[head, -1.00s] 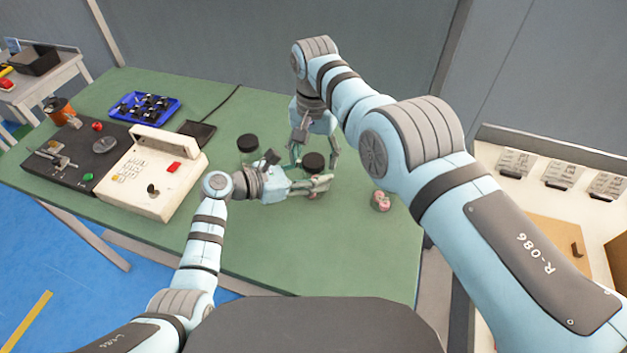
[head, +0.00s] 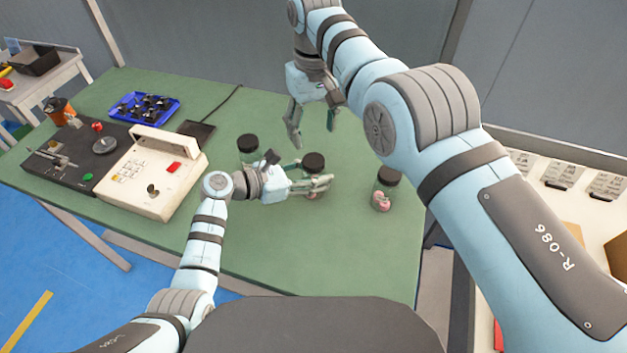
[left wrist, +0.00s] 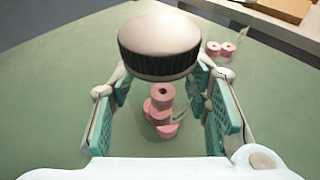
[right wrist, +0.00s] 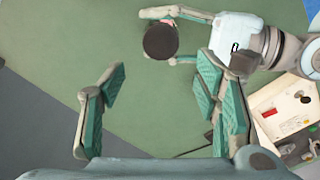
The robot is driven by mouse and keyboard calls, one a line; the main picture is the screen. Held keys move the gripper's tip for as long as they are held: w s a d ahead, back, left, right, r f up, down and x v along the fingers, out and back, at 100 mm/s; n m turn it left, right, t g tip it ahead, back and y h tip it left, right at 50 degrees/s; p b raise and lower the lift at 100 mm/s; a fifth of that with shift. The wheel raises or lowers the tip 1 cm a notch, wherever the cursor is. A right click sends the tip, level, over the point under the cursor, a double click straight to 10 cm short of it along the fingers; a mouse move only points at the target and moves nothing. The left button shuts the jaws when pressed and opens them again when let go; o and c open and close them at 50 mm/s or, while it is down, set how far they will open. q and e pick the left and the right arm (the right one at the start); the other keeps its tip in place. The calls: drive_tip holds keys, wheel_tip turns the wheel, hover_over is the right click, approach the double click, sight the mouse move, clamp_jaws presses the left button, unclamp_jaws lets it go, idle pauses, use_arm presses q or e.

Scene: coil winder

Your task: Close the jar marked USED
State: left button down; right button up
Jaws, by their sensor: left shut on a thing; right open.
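A clear jar with pink spools (left wrist: 163,112) inside stands between the fingers of my left gripper (head: 321,186), which is shut on it. A black lid (head: 313,162) sits on top of this jar and looks level; it also shows in the left wrist view (left wrist: 160,47) and the right wrist view (right wrist: 160,41). I cannot see how tight it is, and no USED marking is readable. My right gripper (head: 312,127) is open and empty, above and behind the held jar, its fingers apart in the right wrist view (right wrist: 160,85).
Another black-lidded jar (head: 247,143) stands behind my left gripper. A third (head: 381,202), with pink spools, stands to the right by my right arm. The winder (head: 150,175) and a blue tray (head: 125,108) occupy the table's left. The green table's (head: 340,240) front is clear.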

sight(314, 160)
drive_tip(key=n, duration=0.4)
drive_tip(key=shift+s+d+r, duration=0.1)
drive_tip(key=shift+s, duration=0.1)
wheel_tip(314, 160, down, 8)
idle(0.4)
